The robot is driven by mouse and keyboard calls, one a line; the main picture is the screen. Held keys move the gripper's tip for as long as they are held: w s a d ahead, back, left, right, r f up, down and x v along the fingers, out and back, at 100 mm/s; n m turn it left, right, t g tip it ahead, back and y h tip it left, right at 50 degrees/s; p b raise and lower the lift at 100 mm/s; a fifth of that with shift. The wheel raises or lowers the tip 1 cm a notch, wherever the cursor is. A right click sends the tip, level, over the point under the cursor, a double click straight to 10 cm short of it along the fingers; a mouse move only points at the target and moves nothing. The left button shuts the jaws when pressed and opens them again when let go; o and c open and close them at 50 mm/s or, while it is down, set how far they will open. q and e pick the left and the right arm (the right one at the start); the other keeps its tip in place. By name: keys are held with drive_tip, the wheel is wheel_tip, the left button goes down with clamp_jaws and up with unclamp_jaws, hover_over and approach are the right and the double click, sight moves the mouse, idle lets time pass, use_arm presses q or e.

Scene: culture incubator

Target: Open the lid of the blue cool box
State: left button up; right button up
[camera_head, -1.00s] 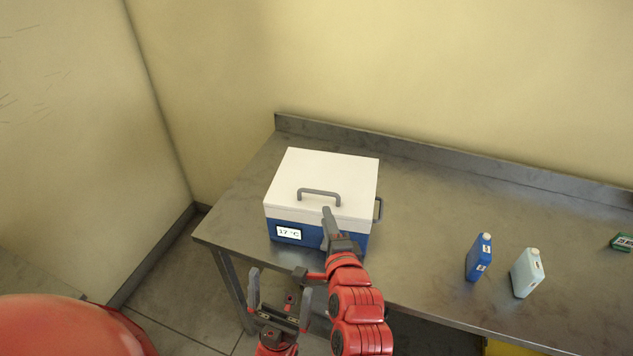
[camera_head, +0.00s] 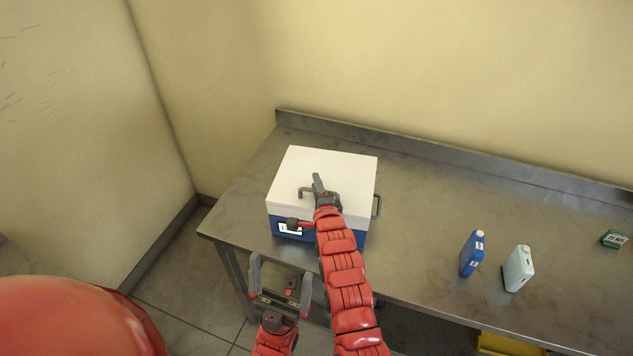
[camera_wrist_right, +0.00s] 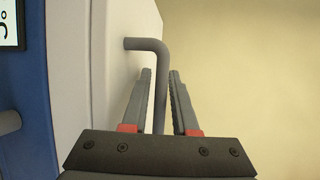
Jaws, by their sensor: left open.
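The blue cool box (camera_head: 276,227) stands on the metal table with its white lid (camera_head: 298,170) closed. Its front display is partly hidden by my right arm. The grey lid handle (camera_head: 303,190) is mostly covered by my right gripper (camera_head: 318,183) in the head view. In the right wrist view the handle (camera_wrist_right: 160,90) runs between the two fingers of my right gripper (camera_wrist_right: 161,76), with small gaps on both sides, so it looks open around the bar. My left gripper (camera_head: 281,274) is open and empty, in front of the table edge, below the box.
A blue bottle (camera_head: 472,254) and a pale bottle (camera_head: 518,268) stand to the right on the table (camera_head: 420,220). A small green box (camera_head: 616,239) lies at the far right. A wall rises behind.

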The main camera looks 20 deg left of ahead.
drive_tip(key=shift+w, duration=0.2)
drive_tip(key=shift+a, duration=0.1)
clamp_jaws()
drive_tip(key=shift+f, duration=0.1)
idle(1.2)
